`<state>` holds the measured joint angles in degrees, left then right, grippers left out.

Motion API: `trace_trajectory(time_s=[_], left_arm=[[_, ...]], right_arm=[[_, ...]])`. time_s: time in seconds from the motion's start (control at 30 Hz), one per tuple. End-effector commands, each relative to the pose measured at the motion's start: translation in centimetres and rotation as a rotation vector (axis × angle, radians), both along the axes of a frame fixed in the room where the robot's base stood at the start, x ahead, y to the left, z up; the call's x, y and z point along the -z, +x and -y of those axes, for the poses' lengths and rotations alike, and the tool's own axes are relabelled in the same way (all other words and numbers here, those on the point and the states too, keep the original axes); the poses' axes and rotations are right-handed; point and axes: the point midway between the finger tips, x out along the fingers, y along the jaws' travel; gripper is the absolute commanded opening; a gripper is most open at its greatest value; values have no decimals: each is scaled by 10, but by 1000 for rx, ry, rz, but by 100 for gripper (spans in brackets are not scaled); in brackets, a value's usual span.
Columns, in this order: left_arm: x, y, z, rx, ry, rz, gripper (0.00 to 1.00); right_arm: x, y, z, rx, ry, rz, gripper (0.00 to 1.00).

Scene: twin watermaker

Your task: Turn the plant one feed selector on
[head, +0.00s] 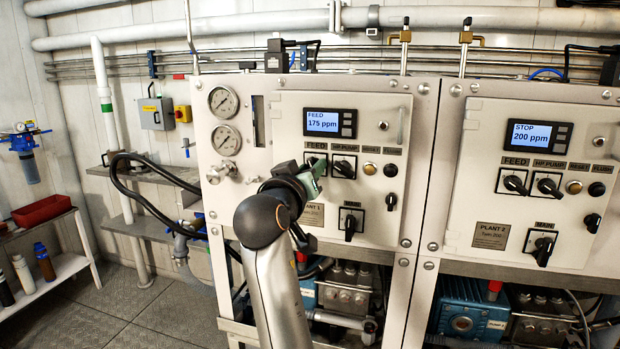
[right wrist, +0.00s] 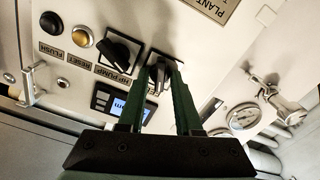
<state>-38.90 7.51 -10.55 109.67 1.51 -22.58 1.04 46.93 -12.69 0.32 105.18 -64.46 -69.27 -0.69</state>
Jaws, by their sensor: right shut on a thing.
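The plant one feed selector (right wrist: 158,72) is a black rotary knob, between the green fingers of my right gripper (right wrist: 164,78) in the right wrist view. The gripper is shut on the knob. In the head view my right gripper (head: 313,172) reaches the FEED position on the left panel and hides most of the knob. Its exact angle is hard to tell. The plant one display (head: 323,123) reads FEED, 175 ppm. My left gripper is not in view.
The HP pump selector (head: 344,168) sits close to the right of the feed selector, with the main switch (head: 351,221) below. A gauge (head: 227,141) and a valve (head: 222,172) are on the left. The plant two panel (head: 538,190) stands at right, its display reading STOP, 200 ppm.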

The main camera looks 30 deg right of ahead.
Motion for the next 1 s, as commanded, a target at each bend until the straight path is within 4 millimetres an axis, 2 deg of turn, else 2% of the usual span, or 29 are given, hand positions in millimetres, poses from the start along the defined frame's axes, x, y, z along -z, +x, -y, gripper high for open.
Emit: trace_trajectory(time_s=[0.1,0.5,1.0], left_arm=[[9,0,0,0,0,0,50],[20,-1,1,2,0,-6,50],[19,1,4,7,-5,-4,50]], right_arm=[[1,0,0,-1,64,78,0],[-1,0,0,-1,209,250,0],[-2,0,0,-1,242,292,0]])
